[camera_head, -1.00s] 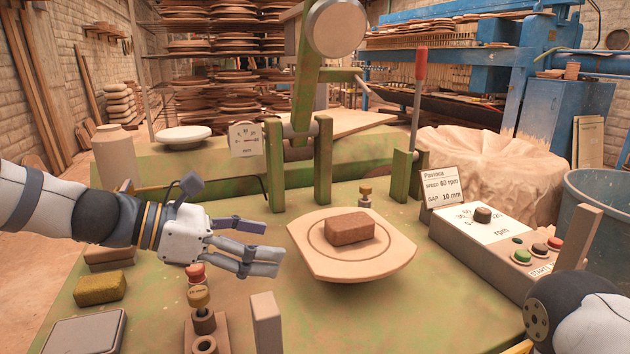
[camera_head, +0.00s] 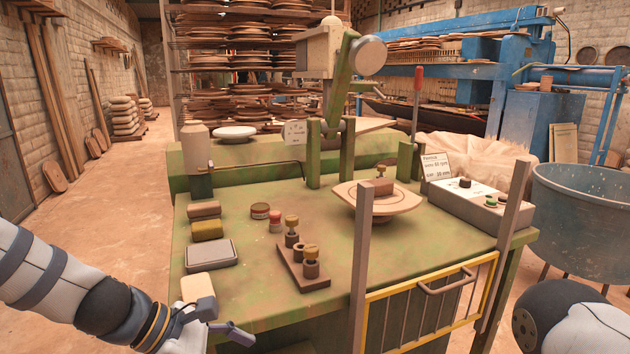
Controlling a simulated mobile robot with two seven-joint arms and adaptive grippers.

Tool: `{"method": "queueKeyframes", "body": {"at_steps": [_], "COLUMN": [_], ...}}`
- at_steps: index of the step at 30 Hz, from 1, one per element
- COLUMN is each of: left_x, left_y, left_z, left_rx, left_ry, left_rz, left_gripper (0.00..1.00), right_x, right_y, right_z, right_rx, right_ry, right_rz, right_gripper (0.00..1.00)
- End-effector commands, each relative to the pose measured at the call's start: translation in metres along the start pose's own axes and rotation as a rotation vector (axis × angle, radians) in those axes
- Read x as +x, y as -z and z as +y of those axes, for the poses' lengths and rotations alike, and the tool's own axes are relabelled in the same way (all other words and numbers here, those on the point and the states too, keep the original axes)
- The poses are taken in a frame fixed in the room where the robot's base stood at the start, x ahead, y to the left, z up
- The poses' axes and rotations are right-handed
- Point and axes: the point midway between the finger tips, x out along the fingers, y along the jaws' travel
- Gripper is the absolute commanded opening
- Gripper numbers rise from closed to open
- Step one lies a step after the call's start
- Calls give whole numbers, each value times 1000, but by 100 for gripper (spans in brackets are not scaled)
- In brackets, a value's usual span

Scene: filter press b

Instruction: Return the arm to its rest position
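My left gripper (camera_head: 218,337) is low at the bottom edge, in front of the bench's front left corner. The brown clay block (camera_head: 384,187) sits on the pale round plate (camera_head: 350,199) on the green bench (camera_head: 240,275), well away from both arms.
A yellow barred gate (camera_head: 440,292) stands at the bench front between two posts. A pale block (camera_head: 199,296), a grey box (camera_head: 211,253) and a sponge (camera_head: 207,230) lie on the bench's left. A blue tub (camera_head: 585,215) stands right.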

Motion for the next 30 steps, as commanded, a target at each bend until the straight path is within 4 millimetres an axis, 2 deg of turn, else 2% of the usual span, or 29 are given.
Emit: {"method": "queueKeyframes", "body": {"at_steps": [1, 4, 6, 8, 9, 12, 15, 18, 20, 30], "left_x": [18, 37, 41, 39, 34, 17, 0, -10, -12, -12], "left_y": [33, 97, 140, 174, 194, 231, 247, 249, 248, 248], "left_z": [-29, -88, -134, -176, -204, -269, -319, -346, -353, -353], "left_rx": [64, 244, 402, 560, 677, 994, 1274, 1446, 1493, 1507], "left_ry": [59, 182, 293, 402, 482, 678, 822, 888, 901, 900], "left_rz": [94, 270, 374, 444, 476, 490, 426, 355, 331, 328], "left_gripper": [71, 71, 71, 71, 71, 71, 71, 71, 71, 71], "right_x": [0, 0, 0, -1, -1, -1, -2, -2, -2, -2], "right_y": [2, 3, 2, 2, 2, 2, 3, 3, 3, 3], "right_z": [1, 1, 1, 0, 0, 0, 0, 0, 0, 0], "right_rx": [1, 2, 2, 1, 1, 1, 1, 1, 1, 1], "right_ry": [-1, -1, -1, -1, -1, -1, -1, -1, -1, -1], "right_rz": [5, 8, 6, 6, 6, 8, 10, 10, 10, 10], "right_gripper": [40, 40, 40, 40, 40, 40, 40, 40, 40, 40]}}
